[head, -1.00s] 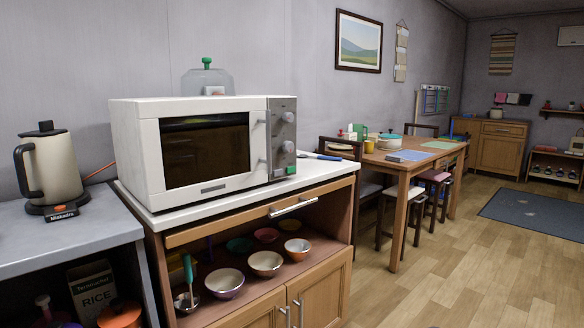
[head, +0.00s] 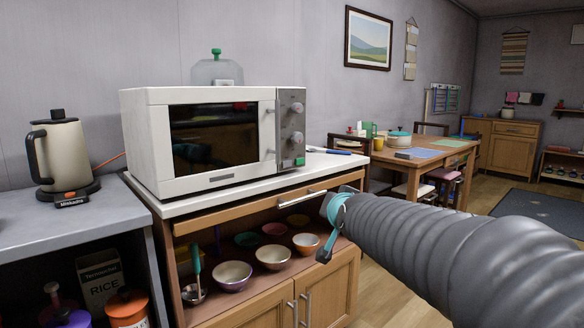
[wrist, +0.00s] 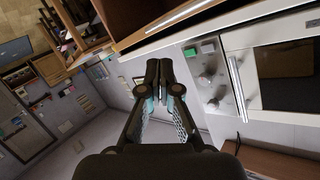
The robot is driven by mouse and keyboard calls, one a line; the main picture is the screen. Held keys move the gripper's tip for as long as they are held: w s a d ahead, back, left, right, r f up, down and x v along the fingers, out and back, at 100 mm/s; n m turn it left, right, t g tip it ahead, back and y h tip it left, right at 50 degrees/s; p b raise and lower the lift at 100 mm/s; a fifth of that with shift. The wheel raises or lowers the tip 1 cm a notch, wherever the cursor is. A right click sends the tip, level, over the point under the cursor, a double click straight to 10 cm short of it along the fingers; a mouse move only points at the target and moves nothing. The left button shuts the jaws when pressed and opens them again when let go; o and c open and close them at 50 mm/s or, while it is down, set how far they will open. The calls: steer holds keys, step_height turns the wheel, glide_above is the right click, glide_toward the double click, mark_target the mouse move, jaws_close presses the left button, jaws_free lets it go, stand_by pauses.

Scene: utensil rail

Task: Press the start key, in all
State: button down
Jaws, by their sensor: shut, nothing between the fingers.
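The microwave (head: 215,140) stands on the cabinet top with its door shut. Its grey control panel (head: 291,125) at the right has two knobs and a green key (head: 299,161) low down, beside a pale key. I take the green key for the start key; its lettering is too small to read. In the wrist view the green key (wrist: 189,53) is up and right of my gripper (wrist: 165,75), which is shut and empty, apart from the panel. In the head view my arm comes in from the right and partly hides the gripper, in front of the cabinet.
The cabinet's drawer handle (head: 303,199) juts out below the worktop. Several bowls (head: 272,257) stand on the open shelf. A kettle (head: 58,150) is on the left counter. A blue-handled utensil (head: 328,151) lies right of the microwave. A dining table (head: 440,158) stands behind at the right.

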mark_target(300, 161)
steer(key=w+d+r+m+t+h, duration=0.1)
steer(key=w+r+m+t, duration=0.1)
steer(key=w, duration=0.5)
steer(key=w+d+r+m+t+h+b, duration=0.1)
steer(key=w+d+r+m+t+h, duration=0.1)
steer(key=w, duration=0.5)
steer(key=shift+w+d+m+t, duration=0.3)
steer(key=shift+w+t, duration=0.05)
steer(key=shift+t, duration=0.05)
steer(key=shift+r, duration=0.15)
steer(key=w+a+p, duration=0.5)
steer(key=w+p, duration=0.1)
steer(key=w, duration=0.1)
